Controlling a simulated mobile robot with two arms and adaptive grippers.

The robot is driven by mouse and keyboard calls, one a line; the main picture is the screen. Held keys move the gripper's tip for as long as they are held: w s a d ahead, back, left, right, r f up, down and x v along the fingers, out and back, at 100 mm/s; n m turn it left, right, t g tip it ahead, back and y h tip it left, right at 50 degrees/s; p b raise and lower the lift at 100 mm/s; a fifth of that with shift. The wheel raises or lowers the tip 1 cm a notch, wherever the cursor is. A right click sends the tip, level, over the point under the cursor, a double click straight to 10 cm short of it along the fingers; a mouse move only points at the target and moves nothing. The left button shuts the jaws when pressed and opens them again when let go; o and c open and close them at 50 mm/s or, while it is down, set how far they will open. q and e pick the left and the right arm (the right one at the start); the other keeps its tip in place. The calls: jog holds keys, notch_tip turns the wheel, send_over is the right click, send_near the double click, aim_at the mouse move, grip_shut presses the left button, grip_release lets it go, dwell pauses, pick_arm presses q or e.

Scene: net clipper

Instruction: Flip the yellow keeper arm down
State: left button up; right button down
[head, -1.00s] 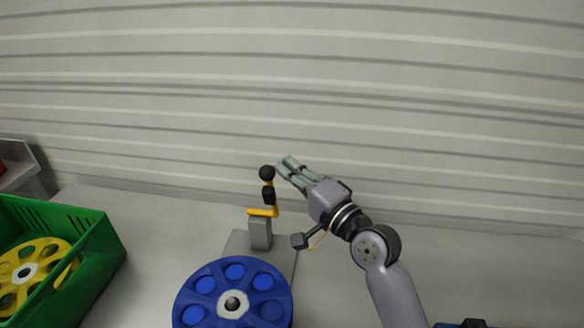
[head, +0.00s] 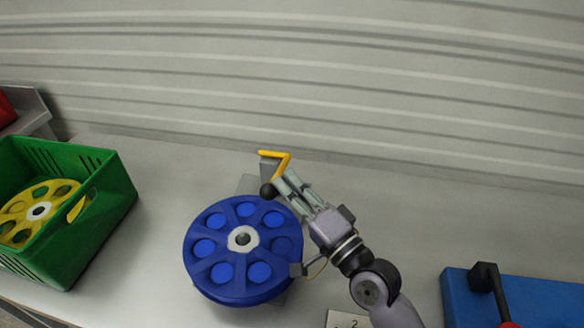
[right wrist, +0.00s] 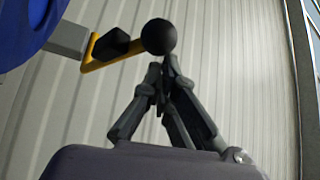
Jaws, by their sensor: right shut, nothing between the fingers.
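The yellow keeper arm (head: 282,163) is on a grey post behind the blue reel (head: 200,262). It is folded toward the viewer, its black ball knob (head: 267,190) over the reel's back edge. In the right wrist view the arm (right wrist: 92,65) runs beside a black grip, with the ball (right wrist: 158,37) at its end. My right gripper (head: 282,181) is shut and empty, its fingertips close to the knob's right side; contact cannot be told. In the wrist view its fingers (right wrist: 163,82) meet just below the ball. My left gripper is not in view.
A green crate (head: 100,220) with a yellow reel (head: 18,213) stands at the left. A blue block (head: 550,300) with a black and red part is at the lower right. A ribbed wall rises behind the table (head: 150,190). The table between the crate and the blue reel is clear.

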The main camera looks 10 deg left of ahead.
jog(key=shift+s+f+b, duration=0.3)
jog(key=shift+f+b, duration=0.1)
jog(key=shift+f, duration=0.5)
jog(key=shift+s+f+b, duration=0.25)
jog(key=shift+f+b, duration=0.1)
jog(key=shift+f, duration=0.5)
jog(key=v, duration=1.2)
